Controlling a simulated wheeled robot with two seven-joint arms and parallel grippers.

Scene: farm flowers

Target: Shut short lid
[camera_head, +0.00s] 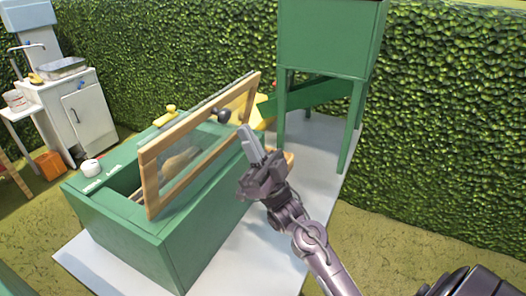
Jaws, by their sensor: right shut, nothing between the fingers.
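The short lid (151,185) is a wood-framed glass panel on the green box (205,244). It stands tilted up, open, with the box's dark inside showing at its left. A dark round knob (222,115) sits near its upper edge. My right gripper (248,140) is shut and empty, just right of the lid, with its fingertips pointing up near the knob. I cannot tell whether it touches the lid. My left gripper is not in view.
A tall green stand on legs (330,40) is behind the box at the upper right. A white sink cabinet (80,112) and an orange bucket (51,165) stand at the left. Hedge walls (450,120) close off the back.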

